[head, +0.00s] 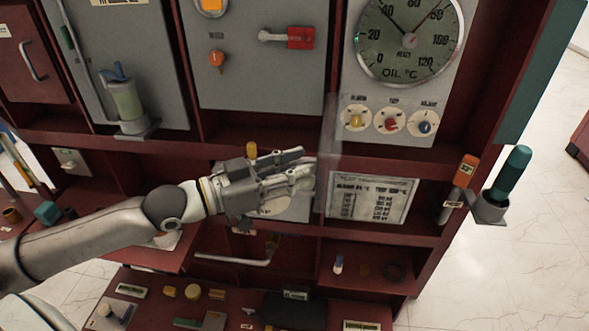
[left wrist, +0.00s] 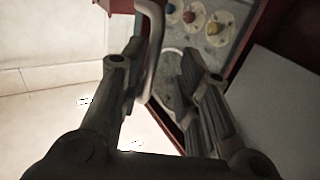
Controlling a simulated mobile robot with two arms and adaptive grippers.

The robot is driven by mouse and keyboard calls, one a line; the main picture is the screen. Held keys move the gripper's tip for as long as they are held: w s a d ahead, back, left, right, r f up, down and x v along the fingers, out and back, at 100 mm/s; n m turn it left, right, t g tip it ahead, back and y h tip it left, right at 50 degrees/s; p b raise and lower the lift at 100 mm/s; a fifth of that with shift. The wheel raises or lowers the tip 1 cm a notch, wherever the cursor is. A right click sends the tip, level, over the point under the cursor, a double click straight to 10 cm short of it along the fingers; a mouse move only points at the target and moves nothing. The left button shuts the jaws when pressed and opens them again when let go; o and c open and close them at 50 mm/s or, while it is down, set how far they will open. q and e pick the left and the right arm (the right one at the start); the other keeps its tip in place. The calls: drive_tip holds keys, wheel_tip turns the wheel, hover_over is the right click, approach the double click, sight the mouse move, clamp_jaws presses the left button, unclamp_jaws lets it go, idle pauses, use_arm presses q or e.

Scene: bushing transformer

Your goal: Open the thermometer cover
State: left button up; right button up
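The thermometer is a round oil dial (head: 408,42) on a grey panel at the upper right of the head view, its face in plain sight. A faint, clear strip (head: 331,128) stands at the panel's left edge and looks like the cover seen nearly edge-on. My left gripper (head: 312,168) is at the strip's lower end, below and left of the dial. In the left wrist view its two fingers (left wrist: 160,75) are apart. A curved grey bar (left wrist: 152,45) shows between them, close to the left finger; I cannot tell if they touch. My right gripper is out of view.
Three knobs (head: 390,121) sit below the dial. A printed plate (head: 372,200) is on the lower shelf front. A teal-handled tool (head: 512,172) stands in a holder at the right. Bare floor (head: 490,270) lies to the lower right.

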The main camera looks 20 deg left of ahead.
use_arm(q)
drive_tip(key=shift+s, duration=0.1)
drive_tip(key=shift+s, duration=0.1)
drive_tip(key=v, duration=0.7)
drive_tip(key=shift+a, duration=0.2)
idle(1.1)
drive_tip(key=shift+f, duration=0.1)
idle(0.4)
